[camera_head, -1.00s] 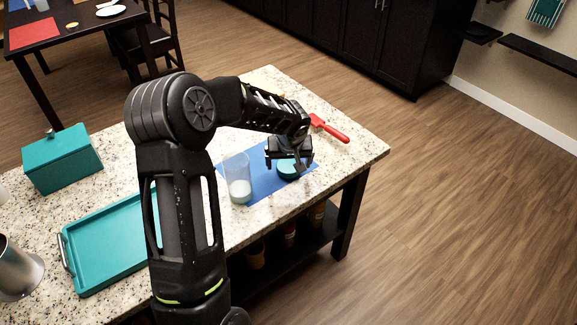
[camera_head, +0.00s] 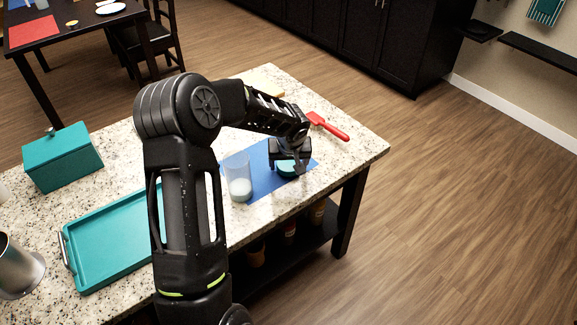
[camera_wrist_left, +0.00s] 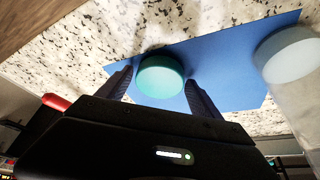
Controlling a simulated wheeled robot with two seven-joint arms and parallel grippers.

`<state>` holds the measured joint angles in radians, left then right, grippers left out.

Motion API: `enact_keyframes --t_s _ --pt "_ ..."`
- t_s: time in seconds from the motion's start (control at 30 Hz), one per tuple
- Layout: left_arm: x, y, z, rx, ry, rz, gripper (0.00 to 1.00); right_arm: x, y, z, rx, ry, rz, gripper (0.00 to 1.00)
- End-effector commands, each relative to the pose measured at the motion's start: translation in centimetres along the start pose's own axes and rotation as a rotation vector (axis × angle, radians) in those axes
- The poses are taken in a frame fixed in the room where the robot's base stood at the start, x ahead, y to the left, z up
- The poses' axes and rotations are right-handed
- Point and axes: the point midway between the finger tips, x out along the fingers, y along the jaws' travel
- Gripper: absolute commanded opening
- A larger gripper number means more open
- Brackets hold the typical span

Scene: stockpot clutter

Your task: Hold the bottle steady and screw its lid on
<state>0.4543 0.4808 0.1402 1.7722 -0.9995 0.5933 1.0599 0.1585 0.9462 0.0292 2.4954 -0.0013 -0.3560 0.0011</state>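A clear bottle (camera_head: 238,178) with white contents at its bottom stands upright at the left edge of a blue mat (camera_head: 257,180). Part of it shows at the right of the left wrist view (camera_wrist_left: 287,58). A round teal lid (camera_head: 286,169) lies on the mat, to the right of the bottle and apart from it. My left gripper (camera_head: 290,170) is at the lid from above. In the left wrist view the lid (camera_wrist_left: 160,77) sits between the two open fingers, with a gap visible on each side. My right gripper is not in view.
A red-handled utensil (camera_head: 328,127) lies behind the gripper. A teal tray (camera_head: 110,240), a teal box (camera_head: 62,158) and a metal container (camera_head: 18,272) are on the left of the speckled counter. The counter's right edge is close to the mat.

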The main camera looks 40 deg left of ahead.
Motion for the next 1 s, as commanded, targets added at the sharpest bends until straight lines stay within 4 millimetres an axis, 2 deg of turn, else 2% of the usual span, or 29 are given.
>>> enact_keyframes --t_s 0.07,0.6,0.87,1.0 --pt "0.0 0.0 0.0 0.000 0.000 0.000 0.68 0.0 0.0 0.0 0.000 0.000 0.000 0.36" --pt "0.0 0.0 0.0 0.000 0.000 0.000 0.25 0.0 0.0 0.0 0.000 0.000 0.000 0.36" --pt "-0.2 0.0 -0.1 -0.001 0.001 0.000 0.25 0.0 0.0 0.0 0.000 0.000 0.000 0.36" --pt "-1.2 0.0 -0.6 -0.001 0.003 0.000 0.25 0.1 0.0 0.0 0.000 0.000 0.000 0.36"
